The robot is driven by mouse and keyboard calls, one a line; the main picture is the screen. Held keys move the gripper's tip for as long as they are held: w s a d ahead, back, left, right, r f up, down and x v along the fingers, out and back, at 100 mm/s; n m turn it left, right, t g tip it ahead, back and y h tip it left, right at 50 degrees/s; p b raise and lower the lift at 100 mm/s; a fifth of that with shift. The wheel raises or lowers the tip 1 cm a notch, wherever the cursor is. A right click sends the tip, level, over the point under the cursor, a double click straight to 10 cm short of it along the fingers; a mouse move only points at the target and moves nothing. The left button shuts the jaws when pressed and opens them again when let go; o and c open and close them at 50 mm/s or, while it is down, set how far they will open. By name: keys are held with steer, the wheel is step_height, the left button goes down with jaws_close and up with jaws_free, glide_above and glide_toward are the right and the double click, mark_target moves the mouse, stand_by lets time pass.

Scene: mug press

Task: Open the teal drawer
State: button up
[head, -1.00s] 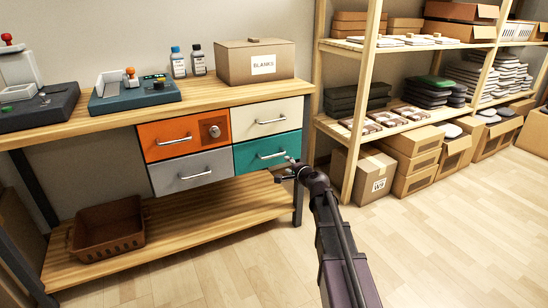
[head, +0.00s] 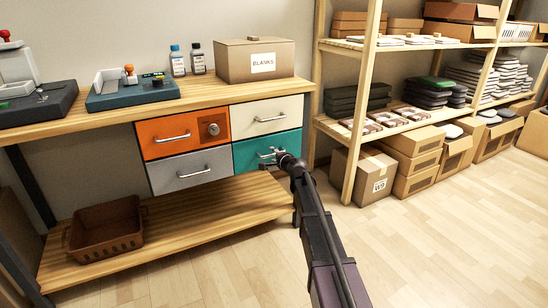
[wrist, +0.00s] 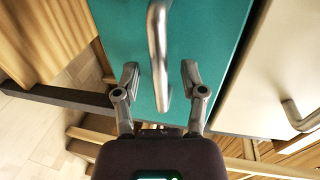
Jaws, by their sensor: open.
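The teal drawer (head: 287,145) is shut, at the lower right of the drawer block under the bench. It fills the middle of the wrist view (wrist: 206,35). Its silver bar handle (wrist: 160,50) runs up the middle of the wrist view, with its lower end between my fingertips. My gripper (wrist: 161,78) is open, one finger on each side of the handle, with visible gaps and no clear contact. In the head view my gripper (head: 268,158) is in front of the drawer and hides part of its handle.
A cream drawer (head: 285,113) is above, a grey drawer (head: 165,178) to the left and an orange drawer (head: 160,132) with a round knob at upper left. The bench's lower shelf (head: 200,215) holds a brown basket (head: 105,228). A shelf post (head: 362,110) stands to the right.

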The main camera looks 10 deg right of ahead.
steer(key=shift+w+a+f, duration=0.1)
steer(key=shift+w+a, duration=0.1)
steer(key=shift+w, duration=0.3)
